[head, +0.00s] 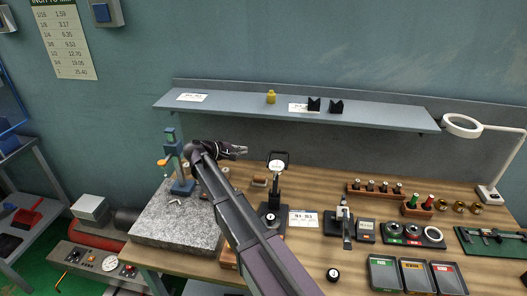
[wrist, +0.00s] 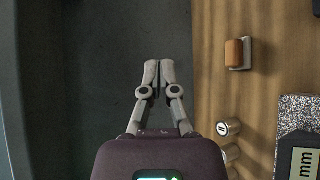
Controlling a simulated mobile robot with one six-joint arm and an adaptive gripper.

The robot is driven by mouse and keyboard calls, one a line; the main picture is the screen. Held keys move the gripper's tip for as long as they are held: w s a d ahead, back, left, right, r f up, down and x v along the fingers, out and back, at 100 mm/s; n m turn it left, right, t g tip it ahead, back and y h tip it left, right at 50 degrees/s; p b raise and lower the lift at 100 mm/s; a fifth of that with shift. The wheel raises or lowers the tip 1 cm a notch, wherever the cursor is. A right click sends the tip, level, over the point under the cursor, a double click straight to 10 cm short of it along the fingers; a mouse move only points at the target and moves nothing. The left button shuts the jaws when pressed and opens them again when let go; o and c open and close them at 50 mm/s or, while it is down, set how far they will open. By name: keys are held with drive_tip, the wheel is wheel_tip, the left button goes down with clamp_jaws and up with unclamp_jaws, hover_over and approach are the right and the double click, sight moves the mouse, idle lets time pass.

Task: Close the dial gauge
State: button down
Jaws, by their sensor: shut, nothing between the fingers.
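The dial gauge (head: 278,165) has a small round pale face with a dark rim. It sits at the top of a thin upright post on a black base (head: 271,216), on the wooden bench. It is too small to tell whether any part of it is open or shut. My gripper (head: 243,150) is to the left of the dial face in the head view, apart from it. In the wrist view my gripper (wrist: 158,64) has its two fingertips together and holds nothing. The dial gauge cannot be made out in the wrist view.
A speckled granite plate (head: 165,234) with a blue stand (head: 181,187) is at the bench's left. A grey shelf (head: 230,106) runs along the wall behind. A black-based instrument (head: 345,228) stands right of the gauge. An orange block (wrist: 234,53) shows in the wrist view.

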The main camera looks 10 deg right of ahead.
drive_tip(key=shift+d, duration=0.1)
drive_tip(key=b+x, duration=0.4)
drive_tip(key=x, duration=0.6)
drive_tip(key=s, duration=0.1)
drive_tip(key=s+r+p, duration=0.1)
drive_tip(key=s+p, duration=0.1)
drive_tip(key=shift+s+d+r, duration=0.3)
drive_tip(key=shift+s, duration=0.05)
drive_tip(key=shift+s+d, duration=0.1)
drive_tip(key=shift+d, duration=0.05)
